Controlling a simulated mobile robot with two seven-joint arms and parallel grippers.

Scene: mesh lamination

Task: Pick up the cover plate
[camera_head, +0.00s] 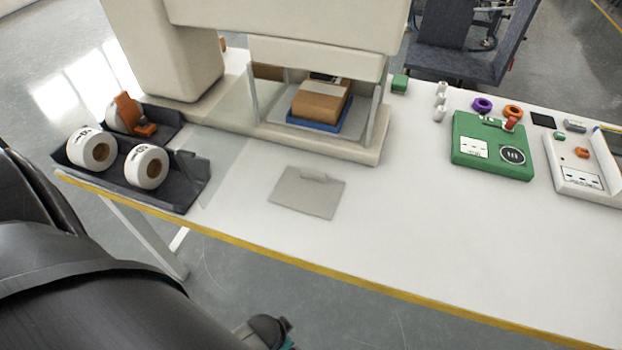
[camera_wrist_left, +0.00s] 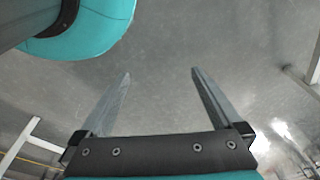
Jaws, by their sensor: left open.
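The cover plate (camera_head: 307,199) is a thin grey plate with a small raised handle near its far edge. It lies flat on the white table (camera_head: 400,240), in front of the beige press-like machine (camera_head: 330,145). My left gripper (camera_wrist_left: 158,78) shows in the left wrist view with its two fingers apart and nothing between them; only the grey floor and some table legs lie behind it. In the head view my dark arm is at lower left, off the table's front edge, and its fingers are not visible. My right gripper is not in view.
A dark tray (camera_head: 190,200) with white rolls (camera_head: 146,167) stands at the table's left end. A brown block on a blue base (camera_head: 319,105) sits inside the machine. A green box (camera_head: 492,145) stands at right. The table around the plate is clear.

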